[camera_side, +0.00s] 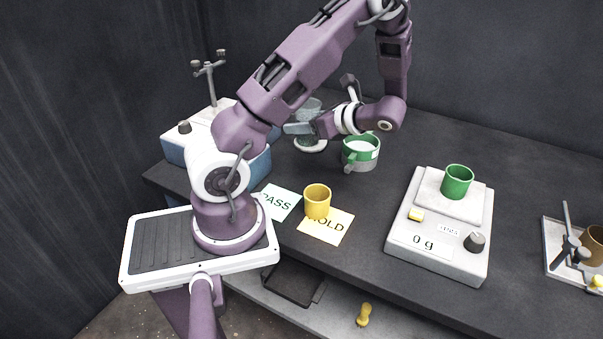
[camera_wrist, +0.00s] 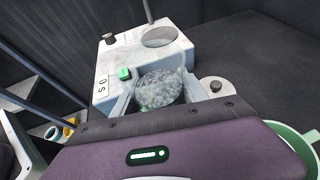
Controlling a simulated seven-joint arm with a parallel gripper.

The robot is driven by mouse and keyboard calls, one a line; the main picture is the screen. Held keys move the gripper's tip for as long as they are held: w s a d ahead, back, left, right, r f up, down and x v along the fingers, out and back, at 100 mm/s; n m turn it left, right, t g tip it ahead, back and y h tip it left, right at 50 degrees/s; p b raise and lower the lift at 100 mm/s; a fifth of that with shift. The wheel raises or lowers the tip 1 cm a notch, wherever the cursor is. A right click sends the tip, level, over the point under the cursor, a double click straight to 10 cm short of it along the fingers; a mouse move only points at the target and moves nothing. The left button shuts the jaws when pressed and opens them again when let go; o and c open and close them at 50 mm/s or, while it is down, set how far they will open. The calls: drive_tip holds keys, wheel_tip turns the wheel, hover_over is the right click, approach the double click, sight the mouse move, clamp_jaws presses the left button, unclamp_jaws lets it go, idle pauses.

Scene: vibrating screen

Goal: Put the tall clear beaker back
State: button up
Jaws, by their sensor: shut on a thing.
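The tall clear beaker (camera_side: 311,106) is held near the back of the table, behind my forearm in the side view. In the wrist view the beaker (camera_wrist: 161,86) holds pale grey grains and sits between the fingers. My gripper (camera_side: 298,128) is shut on it; the fingers (camera_wrist: 158,100) show on both sides of it. My gripper hides part of the beaker's wall, and I cannot tell whether its base touches the table.
The blue and white machine (camera_side: 175,147) stands left; the wrist view shows its round recess (camera_wrist: 160,37) and green button (camera_wrist: 124,73). A green-rimmed cup (camera_side: 360,152) stands close right. A yellow cup (camera_side: 317,201) is on the HOLD card. A scale (camera_side: 425,247) bears a green cup (camera_side: 457,182).

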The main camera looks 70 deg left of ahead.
drive_tip(key=shift+n+g, duration=0.3)
drive_tip(key=f, duration=0.3)
drive_tip(key=s+f, duration=0.1)
drive_tip(key=f, duration=0.6)
drive_tip(key=shift+s+a, duration=0.25)
drive_tip(key=shift+a, duration=0.15)
drive_tip(key=shift+f, duration=0.1)
drive_tip(key=o, duration=1.5)
